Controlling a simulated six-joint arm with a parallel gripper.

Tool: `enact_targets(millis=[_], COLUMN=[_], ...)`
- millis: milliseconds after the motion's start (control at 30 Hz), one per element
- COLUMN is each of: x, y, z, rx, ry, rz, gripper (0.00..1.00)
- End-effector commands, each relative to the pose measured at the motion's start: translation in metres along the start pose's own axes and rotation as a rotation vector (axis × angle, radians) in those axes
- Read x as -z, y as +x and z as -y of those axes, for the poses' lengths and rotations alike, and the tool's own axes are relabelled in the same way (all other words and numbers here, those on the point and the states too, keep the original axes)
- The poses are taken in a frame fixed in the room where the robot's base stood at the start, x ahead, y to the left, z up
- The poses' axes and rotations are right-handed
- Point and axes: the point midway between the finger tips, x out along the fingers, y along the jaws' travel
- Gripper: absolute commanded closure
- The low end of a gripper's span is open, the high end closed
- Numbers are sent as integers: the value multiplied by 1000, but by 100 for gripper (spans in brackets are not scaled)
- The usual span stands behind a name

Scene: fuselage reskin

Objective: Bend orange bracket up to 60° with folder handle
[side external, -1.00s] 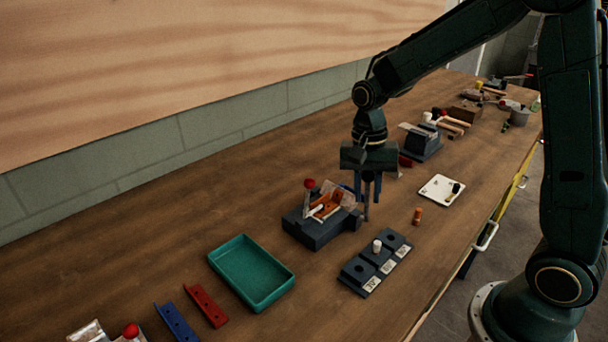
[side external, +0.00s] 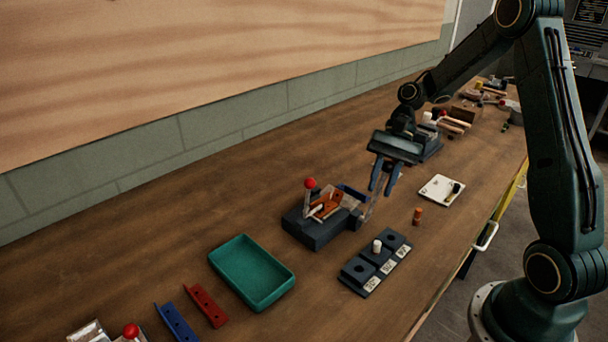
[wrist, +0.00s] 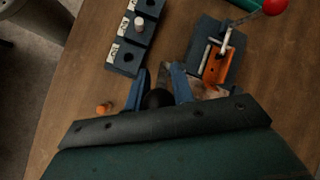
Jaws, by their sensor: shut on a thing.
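The orange bracket (side external: 327,205) sits on the dark folder (side external: 312,233); it also shows in the wrist view (wrist: 216,66). A light clamp bar lies across it, beside a lever with a red knob (side external: 310,183). I cannot read its bend angle. My gripper (side external: 383,190) is tilted, at the folder's right side. In the wrist view my gripper (wrist: 158,84) has its blue fingers on either side of a black knob (wrist: 157,99), shut on it as the folder handle. A pale metal link (side external: 371,207) runs from the folder towards my fingers.
A dark block (side external: 377,262) with several labelled sockets and one white peg stands in front of the folder. An orange cylinder (side external: 417,217) and a white tray (side external: 441,188) are to the right. A green tray (side external: 252,272), a red bracket and a blue bracket lie left.

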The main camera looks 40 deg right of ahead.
Motion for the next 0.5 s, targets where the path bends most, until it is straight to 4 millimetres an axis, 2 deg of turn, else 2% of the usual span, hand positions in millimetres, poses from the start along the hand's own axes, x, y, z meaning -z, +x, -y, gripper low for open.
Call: enact_targets(millis=[133, 500], x=[8, 23], y=[-3, -3], z=[-4, -14], rx=[44, 39], ry=[-10, -8], rz=[55, 49], gripper=[100, 100])
